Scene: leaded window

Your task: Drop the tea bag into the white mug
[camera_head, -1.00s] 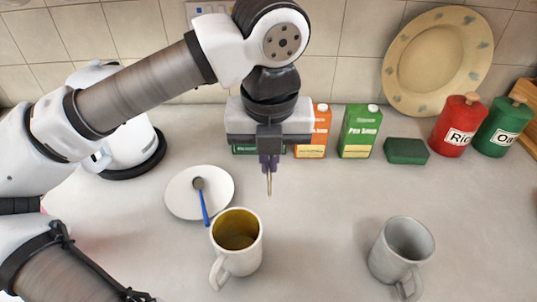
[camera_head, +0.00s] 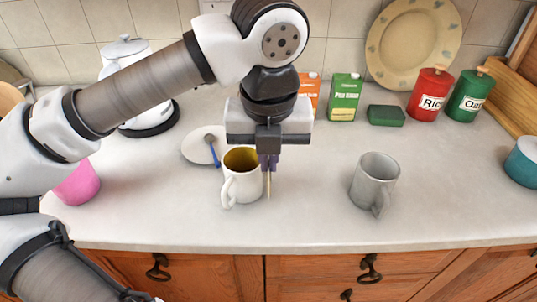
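The white mug (camera_head: 241,187) stands upright on the counter. Its inside is olive-yellow and its handle points to the front left. My gripper (camera_head: 268,168) points down, overlapping the mug's right edge in the picture. Its dark fingers are close together on a thin tan thing hanging below them, which looks like the tea bag (camera_head: 268,186) seen edge-on. The tea bag shows just right of the mug wall, not inside the mug. How far it is in front of or above the mug is hard to tell.
A grey mug (camera_head: 374,182) stands to the right. A white plate (camera_head: 194,150) with a blue-handled spoon (camera_head: 214,150) lies behind left. A pink cup (camera_head: 77,186) is far left and a teal bowl (camera_head: 523,162) far right. Cartons and canisters line the back. The counter's front edge is clear.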

